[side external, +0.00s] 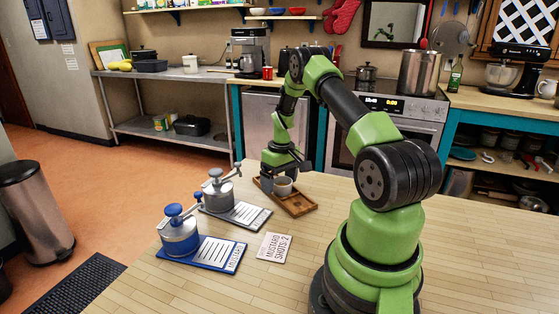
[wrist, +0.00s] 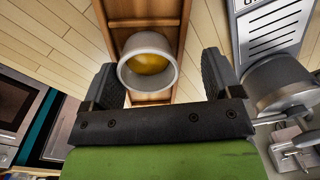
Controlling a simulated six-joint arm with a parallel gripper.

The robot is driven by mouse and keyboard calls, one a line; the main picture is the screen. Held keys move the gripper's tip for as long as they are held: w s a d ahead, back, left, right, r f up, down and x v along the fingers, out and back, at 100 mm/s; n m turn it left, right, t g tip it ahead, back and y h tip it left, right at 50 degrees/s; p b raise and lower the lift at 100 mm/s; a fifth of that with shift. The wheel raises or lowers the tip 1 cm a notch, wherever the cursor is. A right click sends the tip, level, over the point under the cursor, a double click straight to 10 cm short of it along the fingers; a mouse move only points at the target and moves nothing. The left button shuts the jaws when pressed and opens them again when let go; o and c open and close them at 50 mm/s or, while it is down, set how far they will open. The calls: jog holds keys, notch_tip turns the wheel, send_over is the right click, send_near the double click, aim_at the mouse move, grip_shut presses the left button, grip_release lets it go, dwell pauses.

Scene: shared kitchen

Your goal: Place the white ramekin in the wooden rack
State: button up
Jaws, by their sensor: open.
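The white ramekin (side external: 283,187) stands upright on the wooden rack (side external: 298,206), a shallow tray with dividers, on the counter. In the wrist view the ramekin (wrist: 126,77) holds something yellow, and the wood of the rack (wrist: 146,8) shows behind and below it. My gripper (side external: 283,172) is low over the far end of the rack. In the wrist view its open fingers stand on either side of the ramekin, with a gap visible at the right finger. Whether the left finger touches it I cannot tell.
A grey pump dispenser (side external: 217,191) and a blue pump dispenser (side external: 180,237) stand on labelled boards left of the rack. A card reading "MUSTARD SHOTS: 2" (side external: 275,247) lies in front. The counter (side external: 470,250) to the right is clear.

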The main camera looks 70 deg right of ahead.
notch_tip(320, 180, up, 11)
jog(key=w+a+r+t, duration=0.2)
jog(key=w+a+r, duration=0.1)
jog(key=a+r, duration=0.6)
jog(key=s+a+r+t+h, duration=0.1)
jog(key=s+a+r, duration=0.1)
jog(key=a+r, duration=0.45)
jog(key=s+a+r+t+y, duration=0.2)
jog(key=s+a+t, duration=0.2)
jog(key=s+a, duration=0.8)
jog(key=a, duration=0.3)
jog(key=shift+r+n, duration=0.15)
jog(key=shift+n, duration=0.25)
